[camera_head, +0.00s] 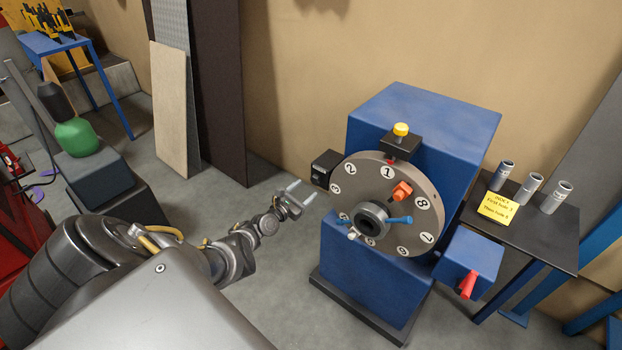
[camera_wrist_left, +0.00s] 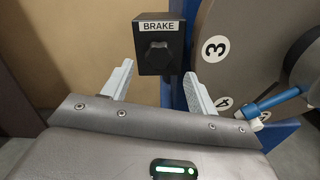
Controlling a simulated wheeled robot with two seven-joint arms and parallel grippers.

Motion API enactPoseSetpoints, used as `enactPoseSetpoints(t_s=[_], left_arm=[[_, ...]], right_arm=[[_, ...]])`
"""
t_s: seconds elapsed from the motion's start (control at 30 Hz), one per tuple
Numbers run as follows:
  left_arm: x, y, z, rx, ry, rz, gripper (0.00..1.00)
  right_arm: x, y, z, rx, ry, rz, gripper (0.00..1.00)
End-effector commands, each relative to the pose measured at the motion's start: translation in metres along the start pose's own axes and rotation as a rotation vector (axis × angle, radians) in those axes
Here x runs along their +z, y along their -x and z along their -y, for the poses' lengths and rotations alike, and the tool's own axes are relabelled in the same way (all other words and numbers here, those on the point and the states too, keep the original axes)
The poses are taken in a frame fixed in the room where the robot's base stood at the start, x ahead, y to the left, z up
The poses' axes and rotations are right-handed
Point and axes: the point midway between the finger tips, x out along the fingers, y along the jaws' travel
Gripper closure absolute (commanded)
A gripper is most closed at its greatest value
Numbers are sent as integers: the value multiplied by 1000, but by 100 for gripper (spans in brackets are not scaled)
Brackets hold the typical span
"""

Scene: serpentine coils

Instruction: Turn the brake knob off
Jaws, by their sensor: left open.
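The brake knob (camera_wrist_left: 158,57) is a black faceted knob on the front of a black box labelled BRAKE (camera_wrist_left: 158,27) in the left wrist view. In the head view the black brake box (camera_head: 325,168) sits at the left edge of the numbered grey disc (camera_head: 418,180) on the blue machine (camera_head: 430,125). My left gripper (camera_head: 301,192) is open and empty, just left of and below the box. In the left wrist view its two fingers (camera_wrist_left: 158,80) stand on either side of the knob, apart from it. My right gripper is not in view.
The disc carries an orange block (camera_head: 402,191) and a blue handle (camera_head: 398,220). A blue box with a red lever (camera_head: 468,284) is at lower right. A dark table (camera_head: 540,238) holds grey cylinders and a yellow note. Floor left of the machine is clear.

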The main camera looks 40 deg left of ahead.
Motion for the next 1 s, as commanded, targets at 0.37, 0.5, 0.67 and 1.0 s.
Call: enactPoseSetpoints(t_s=[0.37,0.5,0.67,1.0], left_arm=[[1,46,0,-1,0,1,41],[0,48,1,-1,0,1,41],[0,48,1,-1,0,1,41],[0,48,1,-1,-11,1,41]], right_arm=[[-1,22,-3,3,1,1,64],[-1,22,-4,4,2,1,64],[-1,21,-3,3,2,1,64],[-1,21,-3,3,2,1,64]])
